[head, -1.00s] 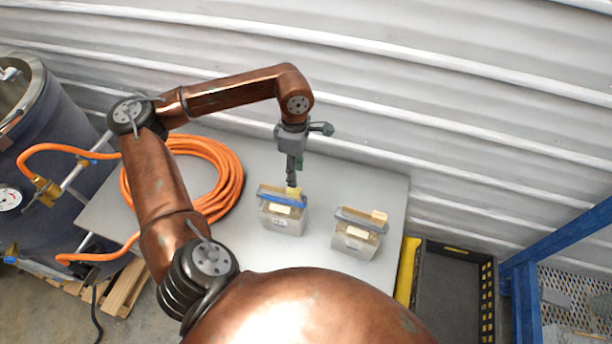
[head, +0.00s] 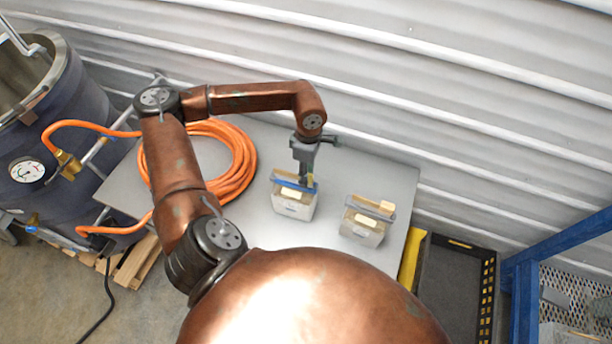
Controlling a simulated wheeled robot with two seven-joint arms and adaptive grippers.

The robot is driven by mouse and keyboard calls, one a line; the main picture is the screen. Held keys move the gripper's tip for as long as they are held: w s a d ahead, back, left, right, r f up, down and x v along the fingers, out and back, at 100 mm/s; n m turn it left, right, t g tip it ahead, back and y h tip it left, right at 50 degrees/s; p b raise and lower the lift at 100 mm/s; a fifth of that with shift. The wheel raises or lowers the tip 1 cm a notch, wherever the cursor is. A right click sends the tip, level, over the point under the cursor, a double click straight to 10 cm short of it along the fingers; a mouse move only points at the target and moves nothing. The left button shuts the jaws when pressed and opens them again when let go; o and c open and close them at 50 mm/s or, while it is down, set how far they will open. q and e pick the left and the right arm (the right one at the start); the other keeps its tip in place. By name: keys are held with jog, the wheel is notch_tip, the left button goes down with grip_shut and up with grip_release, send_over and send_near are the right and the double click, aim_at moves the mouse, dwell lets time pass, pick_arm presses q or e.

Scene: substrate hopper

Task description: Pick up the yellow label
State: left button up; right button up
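Two small clear containers with pale contents stand on the grey table (head: 330,160). The left container (head: 290,209) has a blue strip (head: 290,184) across its top, and a small yellow label (head: 310,181) shows at its upper right. The right container (head: 362,231) has a grey strip and a yellowish tag (head: 387,206) at its upper right corner. My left gripper (head: 305,178) points down at the left container's top, right beside the yellow label. Its fingertips are too small and partly hidden to tell whether they are open or touch the label. My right gripper is out of view.
An orange hose coil (head: 233,165) lies on the table left of the containers, with its line running to a dark tank (head: 60,125) with a gauge. A black crate (head: 455,295) and a blue frame (head: 525,300) stand at the right. A ribbed wall closes the back.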

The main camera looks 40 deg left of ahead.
pick_arm(q)
jog(key=c, duration=0.7)
jog(key=shift+o, duration=0.2)
jog(key=shift+r, duration=0.1)
jog(key=shift+r+b, duration=0.45)
jog(key=s+d+r+b, duration=0.5)
jog(key=s+d+r, duration=0.1)
jog(key=d+r, duration=0.65)
notch_tip(320, 180, up, 6)
jog(key=p, duration=0.3)
jog(key=shift+r, duration=0.25)
jog(key=shift+d, duration=0.1)
